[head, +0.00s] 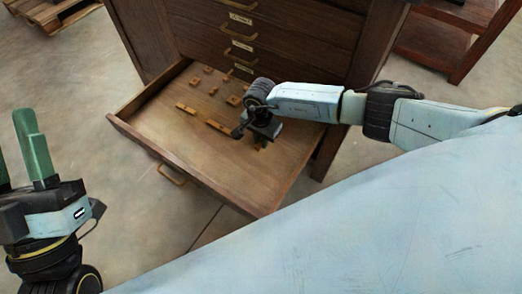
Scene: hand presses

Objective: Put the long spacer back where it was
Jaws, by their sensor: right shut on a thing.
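An open wooden drawer (232,178) holds several small wooden pieces. My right gripper (260,141) points down into the right part of this drawer, low over its floor. It is shut on a wooden piece, mostly hidden by the fingers, which seems to be the long spacer. Two slim bars lie to its left, one bar (186,108) further away and another bar (217,126) closer to the gripper. I cannot tell whether the held piece touches the drawer floor. My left gripper (18,158), with green fingers, is open and empty outside the drawer at the left.
Small blocks, including a square one (233,100), lie near the back of the drawer. The dark cabinet (310,45) with closed labelled drawers stands behind. The drawer's front and left walls (150,148) are raised edges. Its front floor is bare.

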